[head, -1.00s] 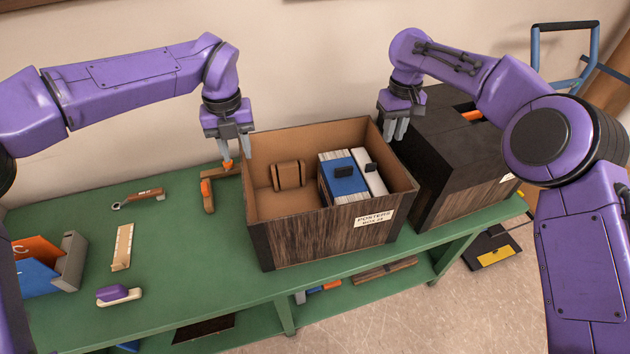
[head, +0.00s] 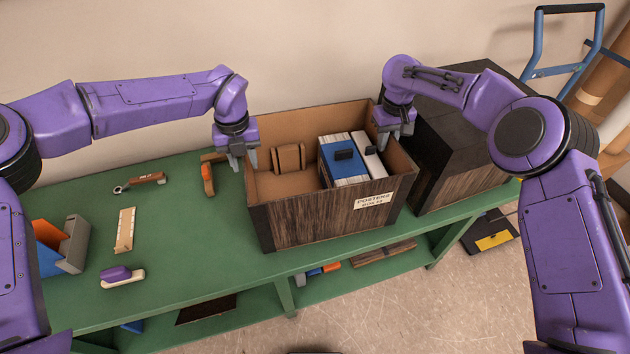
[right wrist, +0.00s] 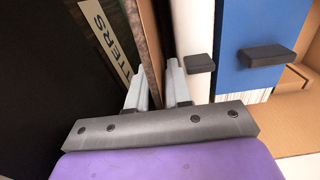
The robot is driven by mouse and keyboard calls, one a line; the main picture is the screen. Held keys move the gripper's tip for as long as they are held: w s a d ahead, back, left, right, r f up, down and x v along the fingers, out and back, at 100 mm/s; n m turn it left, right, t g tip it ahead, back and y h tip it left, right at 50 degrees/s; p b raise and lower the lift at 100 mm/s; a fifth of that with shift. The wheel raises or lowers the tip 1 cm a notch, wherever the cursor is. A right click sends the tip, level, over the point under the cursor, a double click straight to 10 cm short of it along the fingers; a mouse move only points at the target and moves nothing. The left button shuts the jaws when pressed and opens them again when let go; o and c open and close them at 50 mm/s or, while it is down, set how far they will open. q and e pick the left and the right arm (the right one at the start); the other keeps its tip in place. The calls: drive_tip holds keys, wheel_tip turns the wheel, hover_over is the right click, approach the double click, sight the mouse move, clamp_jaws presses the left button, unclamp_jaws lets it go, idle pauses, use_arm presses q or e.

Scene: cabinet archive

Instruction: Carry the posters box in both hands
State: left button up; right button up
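The posters box (head: 322,224) is an open brown box with dark corners and a "POSTERS" label on its front. It stands on the green bench and holds a blue-and-white binder, a white binder and a small brown box. My left gripper (head: 243,162) is down at the box's left wall, a finger on each side of the rim; whether it pinches is unclear. My right gripper (head: 388,142) is at the right wall. In the right wrist view its fingers (right wrist: 158,85) sit close on both faces of that wall (right wrist: 151,60), apparently shut on it.
A dark lidded box (head: 455,165) stands close against the right side. A blue-handled cart (head: 565,70) stands at right.

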use_arm(q)
drive_tip(key=shift+s+f, duration=0.1)
drive_tip(key=shift+f, duration=0.25)
drive_tip(key=shift+w+f, duration=0.2)
drive_tip(key=shift+f, duration=0.1)
use_arm(e)
drive_tip(key=shift+w+f, duration=0.1)
drive_tip(key=shift+f, duration=0.55)
use_arm(q)
drive_tip(key=shift+s+r, duration=0.1)
clamp_jaws()
use_arm(e)
drive_tip(key=shift+r, duration=0.1)
clamp_jaws()
drive_tip(key=shift+r, duration=0.1)
use_arm(q)
drive_tip(key=shift+r, duration=0.1)
